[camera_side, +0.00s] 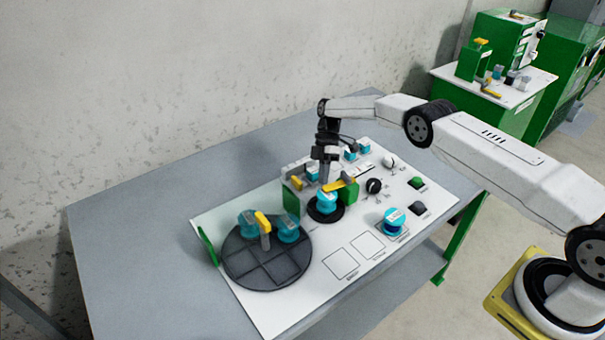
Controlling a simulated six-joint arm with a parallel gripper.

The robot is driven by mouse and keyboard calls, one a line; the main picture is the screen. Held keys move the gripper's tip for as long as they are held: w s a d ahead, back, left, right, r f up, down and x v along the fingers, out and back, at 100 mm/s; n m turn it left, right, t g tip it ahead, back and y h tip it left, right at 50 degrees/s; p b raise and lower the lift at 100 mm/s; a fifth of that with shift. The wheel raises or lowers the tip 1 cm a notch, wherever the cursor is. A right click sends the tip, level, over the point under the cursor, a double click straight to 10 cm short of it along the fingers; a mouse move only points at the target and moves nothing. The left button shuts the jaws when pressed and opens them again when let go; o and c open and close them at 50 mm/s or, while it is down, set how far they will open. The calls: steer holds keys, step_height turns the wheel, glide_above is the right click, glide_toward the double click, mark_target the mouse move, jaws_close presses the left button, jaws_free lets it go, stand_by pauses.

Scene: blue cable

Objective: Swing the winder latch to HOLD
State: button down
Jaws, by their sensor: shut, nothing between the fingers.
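My gripper (325,182) is shut and empty, pointing down over the white panel. Its tips are close to a yellow lever (338,185) that lies across the top of a blue spool (326,202) on a black round base, which looks like the winder. I cannot tell whether the tips touch the lever. The lever's right end is by a green block (351,190). A second green block (291,199) with a small yellow piece (296,183) stands to the left. The HOLD marking cannot be read at this size.
A dark turntable (268,262) carries blue spools (288,229) and a yellow-topped post (263,224) at the front left. Another blue spool (393,219) sits at the right. Black knob (374,186) and green and black buttons stand nearby. The grey table (130,215) is clear at left.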

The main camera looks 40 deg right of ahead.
steer(key=shift+s+n, duration=0.1)
steer(key=shift+n, duration=0.2)
steer(key=shift+r, duration=0.15)
stand_by(0.5)
step_height(320, 180, up, 9)
steer(key=w+d, duration=0.1)
steer(key=shift+w, duration=0.15)
stand_by(1.0)
steer(key=shift+r, duration=0.2)
steer(key=s+r+m+t+h, duration=0.2)
steer(key=s+m, duration=0.7)
steer(key=s, duration=0.5)
steer(key=s+a+r+m+t+h, duration=0.1)
steer(key=s+r+m+t+h, duration=0.2)
steer(key=s+m, duration=0.6)
steer(key=s+r+t, duration=0.1)
steer(key=s+t, duration=0.1)
steer(key=s, duration=0.3)
steer(key=shift+s+t, duration=0.3)
steer(key=shift+t, duration=0.1)
